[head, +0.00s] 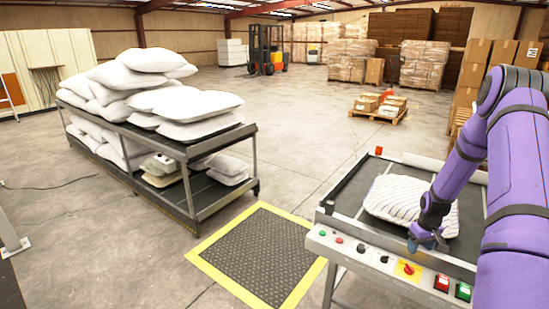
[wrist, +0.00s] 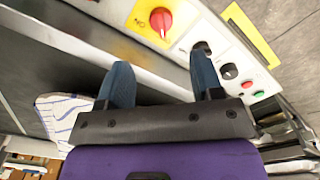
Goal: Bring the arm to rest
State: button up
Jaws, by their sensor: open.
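My gripper (head: 427,242) hangs at the front edge of the machine table (head: 345,195), just above or beside the control panel (head: 330,240). In the wrist view its two blue fingers (wrist: 161,68) are spread apart with nothing between them. They point toward the panel, near its red knob on a yellow plate (head: 408,268), which also shows in the wrist view (wrist: 161,20). A white striped pillow (head: 388,197) lies on the table behind the gripper. Its edge shows at the left in the wrist view (wrist: 62,115). My purple arm reaches in from the right and hides part of the table.
A dark two-level rack (head: 165,142) with several white pillows (head: 195,104) stands to the left. A black floor mat with yellow edges (head: 255,250) lies between rack and machine. Boxes on a pallet (head: 380,105) and a forklift (head: 267,52) stand farther back, with open floor between.

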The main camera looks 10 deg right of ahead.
jog(key=w+a+r+t+h, duration=0.1)
jog(key=a+r, duration=0.5)
jog(key=r, duration=0.7)
jog(key=w+a+r+h, duration=0.1)
jog(key=a+r, duration=0.5)
jog(key=r, duration=0.6)
jog(key=s+a+r+t, duration=0.1)
jog(key=s+a+r, duration=0.3)
jog(key=a+r, duration=0.25)
jog(key=s+a+r+t, duration=0.1)
jog(key=s+a+r, duration=0.2)
jog(key=a+r, duration=0.35)
jog(key=s+a+r+t+y, duration=0.1)
jog(key=s+a+r, duration=0.3)
jog(key=s, duration=0.6)
jog(key=s+a+r+t+y, duration=0.1)
jog(key=s+a+r, duration=0.3)
jog(key=s, duration=0.6)
jog(key=shift+a+r+n, duration=0.3)
jog(key=shift+a+n, duration=0.1)
jog(key=shift+a, duration=0.75)
